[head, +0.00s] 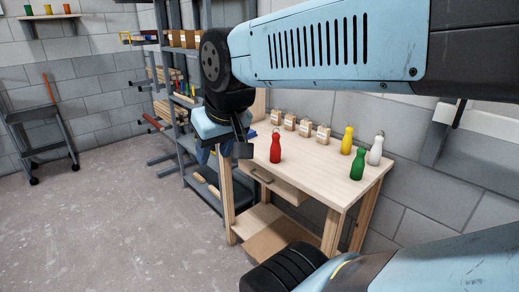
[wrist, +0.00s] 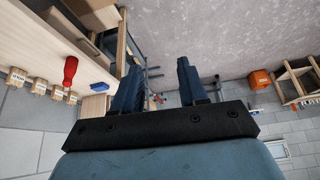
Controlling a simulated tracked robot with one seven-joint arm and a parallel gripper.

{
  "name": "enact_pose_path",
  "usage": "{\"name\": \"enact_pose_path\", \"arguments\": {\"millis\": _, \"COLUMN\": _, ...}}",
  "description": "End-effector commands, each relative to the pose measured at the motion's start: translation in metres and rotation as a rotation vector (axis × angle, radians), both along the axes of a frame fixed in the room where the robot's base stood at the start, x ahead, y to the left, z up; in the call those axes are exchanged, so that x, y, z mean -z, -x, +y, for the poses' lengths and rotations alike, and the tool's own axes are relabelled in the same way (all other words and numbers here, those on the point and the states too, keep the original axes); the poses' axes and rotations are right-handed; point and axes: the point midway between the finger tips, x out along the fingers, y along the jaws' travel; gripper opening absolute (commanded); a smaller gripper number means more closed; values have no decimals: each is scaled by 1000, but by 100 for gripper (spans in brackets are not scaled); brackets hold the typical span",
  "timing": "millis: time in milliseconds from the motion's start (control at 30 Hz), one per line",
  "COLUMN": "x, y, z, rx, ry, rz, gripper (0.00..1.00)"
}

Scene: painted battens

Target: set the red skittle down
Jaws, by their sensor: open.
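The red skittle (head: 275,149) stands upright on the left part of the wooden workbench top (head: 312,165). My gripper (head: 226,152) is open and empty, just beyond the bench's left end, to the left of the skittle and apart from it. In the wrist view, my gripper's two dark fingers (wrist: 159,72) are spread with nothing between them. The red skittle (wrist: 70,72) shows there to the left of the fingers, on the pale bench top. My gripper's tips are partly hard to make out in the head view.
A yellow skittle (head: 347,140), a white skittle (head: 376,150) and a green skittle (head: 357,165) stand at the bench's right. Several small labelled wooden blocks (head: 306,128) line its back edge by the wall. A grey shelf rack (head: 172,80) stands behind my gripper.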

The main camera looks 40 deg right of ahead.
Motion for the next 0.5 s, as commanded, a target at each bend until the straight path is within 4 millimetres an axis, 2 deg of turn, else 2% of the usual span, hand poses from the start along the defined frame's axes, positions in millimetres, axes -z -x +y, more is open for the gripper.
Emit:
{"name": "enact_pose_path", "arguments": {"millis": 33, "x": 0, "y": 0, "z": 0, "rx": 0, "ry": 0, "rz": 0, "gripper": 44}}
{"name": "enact_pose_path", "arguments": {"millis": 167, "x": 1, "y": -4, "z": 0, "rx": 4, "ry": -10, "rz": -2, "gripper": 56}}
{"name": "enact_pose_path", "arguments": {"millis": 267, "x": 5, "y": -18, "z": 1, "rx": 17, "ry": -42, "rz": -9, "gripper": 66}}
{"name": "enact_pose_path", "arguments": {"millis": 400, "x": 17, "y": -55, "z": 4, "rx": 63, "ry": -121, "rz": -35, "gripper": 78}}
{"name": "enact_pose_path", "arguments": {"millis": 500, "x": 30, "y": -86, "z": 2, "rx": 119, "ry": -184, "rz": -60, "gripper": 78}}
